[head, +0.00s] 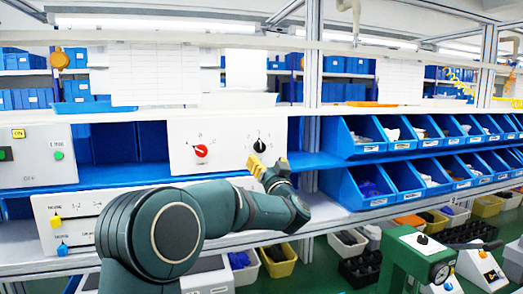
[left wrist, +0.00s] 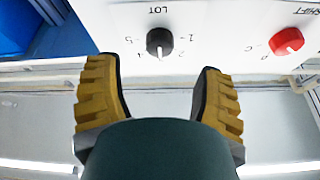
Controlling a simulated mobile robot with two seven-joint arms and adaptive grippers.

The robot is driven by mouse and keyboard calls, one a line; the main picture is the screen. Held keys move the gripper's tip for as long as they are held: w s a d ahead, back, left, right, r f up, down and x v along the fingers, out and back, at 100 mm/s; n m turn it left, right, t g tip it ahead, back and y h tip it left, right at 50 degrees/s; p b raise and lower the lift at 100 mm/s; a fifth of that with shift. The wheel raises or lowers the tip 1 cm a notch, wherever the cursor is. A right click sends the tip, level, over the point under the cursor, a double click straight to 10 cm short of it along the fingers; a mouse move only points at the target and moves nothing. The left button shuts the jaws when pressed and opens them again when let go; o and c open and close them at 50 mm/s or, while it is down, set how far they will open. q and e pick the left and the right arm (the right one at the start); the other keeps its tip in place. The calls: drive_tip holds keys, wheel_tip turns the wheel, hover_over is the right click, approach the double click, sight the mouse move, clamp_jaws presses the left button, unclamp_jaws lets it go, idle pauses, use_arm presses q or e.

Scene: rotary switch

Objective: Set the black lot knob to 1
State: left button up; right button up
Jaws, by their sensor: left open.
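The black LOT knob (head: 259,146) is on the right of a white panel. It also shows in the left wrist view (left wrist: 159,41), which is upside down; small digits ring it, with a 1 to its right there. Its white pointer mark points down in that view, away from the word LOT; I cannot read the digit it points at. My left gripper (head: 267,162) has yellow fingers and is open just below the knob in the head view. In the left wrist view its fingertips (left wrist: 158,70) are apart, empty, with the knob ahead between them. My right gripper is out of view.
A red SHIFT knob (head: 201,151) sits left on the same panel and also shows in the wrist view (left wrist: 286,41). Blue bins (head: 360,188) stand to the right of the panel. A panel with yellow and blue knobs (head: 62,249) is at lower left.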

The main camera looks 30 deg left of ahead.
sight(261, 149)
use_arm(q)
drive_tip(key=shift+p+x, duration=0.3)
drive_tip(key=shift+x, duration=2.75)
drive_tip(key=shift+s, duration=0.1)
clamp_jaws()
